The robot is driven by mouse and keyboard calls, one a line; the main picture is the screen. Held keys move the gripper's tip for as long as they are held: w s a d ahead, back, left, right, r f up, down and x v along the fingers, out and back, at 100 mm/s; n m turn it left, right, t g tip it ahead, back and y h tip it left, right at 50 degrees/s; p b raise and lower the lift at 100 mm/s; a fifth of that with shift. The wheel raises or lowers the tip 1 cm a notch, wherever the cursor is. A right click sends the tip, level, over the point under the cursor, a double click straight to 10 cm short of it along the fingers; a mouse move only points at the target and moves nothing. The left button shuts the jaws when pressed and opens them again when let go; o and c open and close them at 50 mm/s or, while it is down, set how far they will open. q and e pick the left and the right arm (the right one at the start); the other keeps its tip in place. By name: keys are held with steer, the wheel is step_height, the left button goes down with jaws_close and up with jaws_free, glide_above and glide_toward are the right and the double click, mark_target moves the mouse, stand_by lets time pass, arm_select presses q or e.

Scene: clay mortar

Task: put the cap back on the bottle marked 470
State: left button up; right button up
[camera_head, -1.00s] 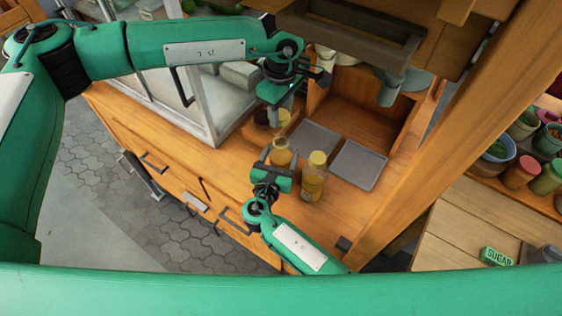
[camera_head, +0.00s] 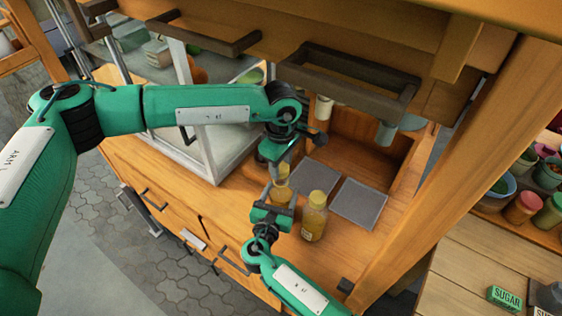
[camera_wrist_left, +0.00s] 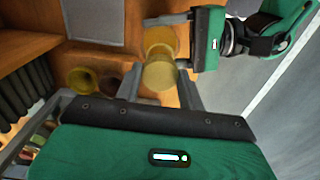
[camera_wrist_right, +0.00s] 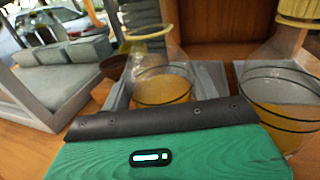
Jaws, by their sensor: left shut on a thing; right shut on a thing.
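An open bottle with amber liquid (camera_head: 283,193) stands on the wooden counter. My right gripper (camera_head: 270,208) is shut on its body; the right wrist view shows the bottle (camera_wrist_right: 160,84) between the fingers, with a yellow ring round its neck. My left gripper (camera_head: 277,172) is above this bottle, pointing down. It is shut on a round yellow cap (camera_wrist_left: 158,76), seen between its fingers in the left wrist view. I cannot tell whether cap and neck touch. A second bottle (camera_head: 314,218) with a yellow cap stands to the right. Markings on both bottles are unreadable.
Two grey mats (camera_head: 358,203) lie on the counter behind the bottles. A small brown bowl (camera_wrist_right: 113,66) is behind the held bottle in the right wrist view. A glass case (camera_head: 210,150) stands to the left. Dark handles (camera_head: 350,80) hang above.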

arm_select(q)
steer(key=shift+f, duration=0.1)
steer(key=shift+f, duration=0.8)
steer(key=shift+f, duration=0.55)
arm_select(e)
jaws_close()
arm_select(q)
steer(key=m, duration=1.3)
steer(key=shift+m, duration=0.3)
steer(key=m, duration=0.4)
steer(key=shift+m, duration=0.4)
steer(key=m, duration=0.4)
